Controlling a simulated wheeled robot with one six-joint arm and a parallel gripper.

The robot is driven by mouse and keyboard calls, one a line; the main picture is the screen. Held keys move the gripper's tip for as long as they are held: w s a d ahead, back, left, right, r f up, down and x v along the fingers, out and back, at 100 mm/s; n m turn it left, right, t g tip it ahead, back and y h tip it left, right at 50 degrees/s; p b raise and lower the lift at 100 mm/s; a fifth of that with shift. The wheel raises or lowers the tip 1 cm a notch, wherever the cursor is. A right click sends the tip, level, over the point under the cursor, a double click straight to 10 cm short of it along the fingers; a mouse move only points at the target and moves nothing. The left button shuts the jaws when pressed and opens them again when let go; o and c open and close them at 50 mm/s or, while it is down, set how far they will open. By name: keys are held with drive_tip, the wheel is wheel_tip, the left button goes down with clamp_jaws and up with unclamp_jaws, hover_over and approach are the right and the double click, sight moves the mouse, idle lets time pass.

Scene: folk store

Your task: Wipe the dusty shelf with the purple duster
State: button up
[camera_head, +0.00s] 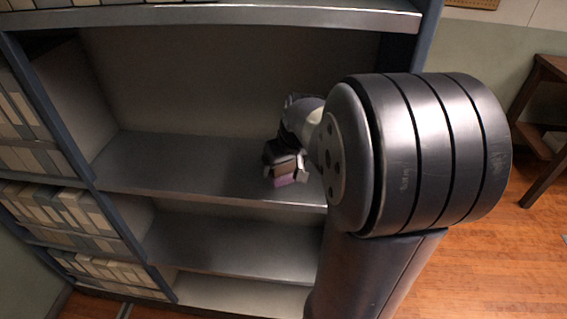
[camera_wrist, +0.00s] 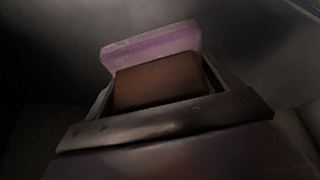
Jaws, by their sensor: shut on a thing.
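The purple duster (camera_head: 284,181) has a brown block handle and a purple pad. My gripper (camera_head: 285,172) is shut on the duster by its brown block, at the right part of the middle shelf (camera_head: 190,168). In the wrist view, the duster's purple pad (camera_wrist: 152,46) sticks out beyond the brown block, which sits between the fingers of my gripper (camera_wrist: 158,85). The shelf is grey, bare metal in a tall blue-edged unit. I cannot tell whether the pad touches the shelf. Dust is not clearly visible. My arm hides the right end of the shelf.
An upper shelf (camera_head: 240,15) overhangs the space, and lower shelves (camera_head: 235,248) lie below, empty. A blue upright (camera_head: 55,115) bounds the left, with several rows of pale files (camera_head: 60,208) beyond it. A dark wooden table (camera_head: 545,95) stands at right.

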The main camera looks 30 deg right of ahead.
drive_tip(key=shift+r+p, duration=2.25)
drive_tip(key=shift+r, duration=0.75)
drive_tip(key=shift+r+p, duration=1.25)
drive_tip(key=shift+r, duration=0.3)
drive_tip(key=shift+f, duration=0.1)
